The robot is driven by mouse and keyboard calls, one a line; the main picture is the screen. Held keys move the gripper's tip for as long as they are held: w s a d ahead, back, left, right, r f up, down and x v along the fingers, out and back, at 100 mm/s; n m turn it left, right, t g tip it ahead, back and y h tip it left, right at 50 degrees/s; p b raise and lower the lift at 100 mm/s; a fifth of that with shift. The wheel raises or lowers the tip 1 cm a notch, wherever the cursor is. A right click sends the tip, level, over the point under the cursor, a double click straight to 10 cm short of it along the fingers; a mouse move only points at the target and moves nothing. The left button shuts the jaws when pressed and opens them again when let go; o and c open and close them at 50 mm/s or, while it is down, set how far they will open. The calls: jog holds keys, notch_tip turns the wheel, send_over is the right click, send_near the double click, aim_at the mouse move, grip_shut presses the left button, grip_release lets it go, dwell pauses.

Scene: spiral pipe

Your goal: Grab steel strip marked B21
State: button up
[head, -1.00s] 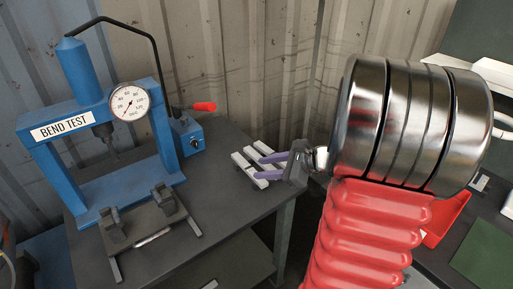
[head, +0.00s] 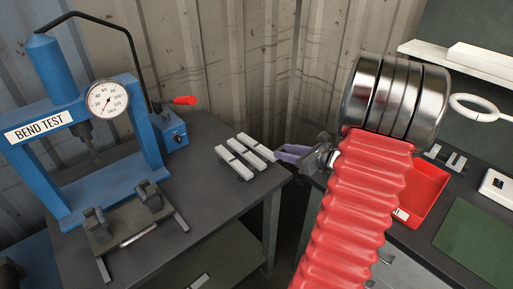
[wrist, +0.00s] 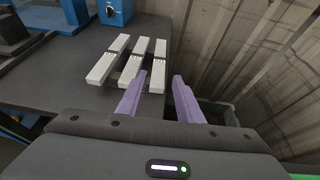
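Pale steel strips lie side by side on the dark bench, shown in the head view (head: 236,165) and the wrist view (wrist: 110,60). Three show in the wrist view; their markings are too small to read, so I cannot tell which is B21. My gripper (head: 281,150) has two purple fingers and is just right of the strips in the head view.
A blue bend test press (head: 95,150) with a gauge stands left on the bench (head: 200,205). A blue box (head: 172,130) with a red handle is beside it. A corrugated wall (head: 230,60) stands behind. A red tray (head: 425,190) lies on the right bench.

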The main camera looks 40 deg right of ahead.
send_near(258, 145)
jog(key=shift+x, duration=1.15)
jog(key=shift+f, duration=0.2)
jog(key=shift+x, duration=2.55)
jog(key=shift+a, duration=0.1)
jog(key=shift+c, duration=0.6)
grip_shut()
jog(key=shift+r, duration=0.15)
